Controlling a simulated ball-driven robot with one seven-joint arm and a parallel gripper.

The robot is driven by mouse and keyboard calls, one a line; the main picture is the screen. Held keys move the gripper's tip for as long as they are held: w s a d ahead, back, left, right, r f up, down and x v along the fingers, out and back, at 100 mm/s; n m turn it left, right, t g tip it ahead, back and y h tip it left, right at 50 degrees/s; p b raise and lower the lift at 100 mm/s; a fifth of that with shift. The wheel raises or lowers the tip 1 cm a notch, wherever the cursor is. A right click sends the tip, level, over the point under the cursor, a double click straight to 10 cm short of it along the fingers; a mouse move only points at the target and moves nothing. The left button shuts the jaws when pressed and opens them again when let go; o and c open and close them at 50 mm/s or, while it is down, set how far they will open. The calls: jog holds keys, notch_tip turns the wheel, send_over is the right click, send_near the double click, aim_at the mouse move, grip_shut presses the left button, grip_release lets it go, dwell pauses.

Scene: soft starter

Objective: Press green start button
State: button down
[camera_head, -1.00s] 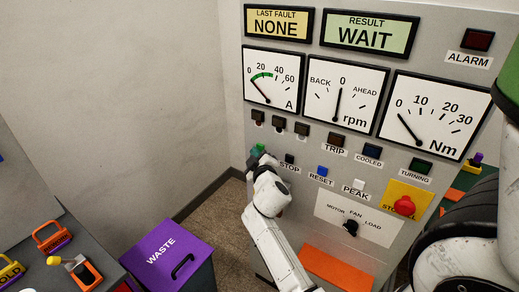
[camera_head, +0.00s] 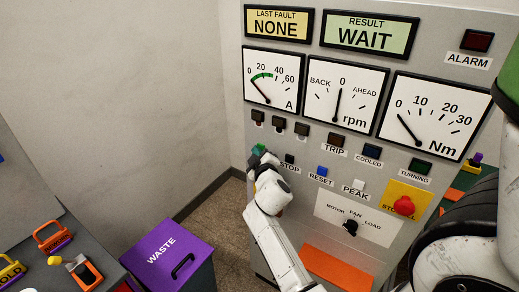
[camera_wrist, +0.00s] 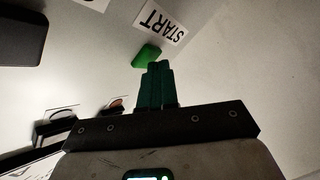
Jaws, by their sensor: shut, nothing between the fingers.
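The green start button (camera_wrist: 147,55) shows in the wrist view beside a white START label (camera_wrist: 160,22). In the head view a bit of the green button (camera_head: 258,149) shows at the panel's left edge. My gripper (camera_wrist: 158,66) is shut and empty, its dark green fingertips just below the button in the wrist picture. I cannot tell whether they touch it. In the head view my gripper (camera_head: 262,160) is at the panel's left side, and my arm hides the START label.
The grey control panel (camera_head: 314,215) carries STOP, RESET (camera_head: 322,170) and PEAK (camera_head: 358,184) buttons close right of my gripper. A red stop knob (camera_head: 404,205) sits further right. A purple waste bin (camera_head: 165,252) stands at lower left. The dials read near zero; RESULT says WAIT.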

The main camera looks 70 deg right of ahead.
jog(key=shift+a, duration=0.15)
jog(key=shift+w+a+b, duration=0.1)
jog(key=shift+a+b, duration=0.35)
jog(key=shift+a, duration=0.2)
jog(key=a+b, duration=0.1)
jog(key=a, duration=0.1)
jog(key=w+a+b, duration=0.1)
jog(key=a, duration=0.2)
jog(key=shift+w, duration=0.1)
dwell(0.4)
dwell(0.8)
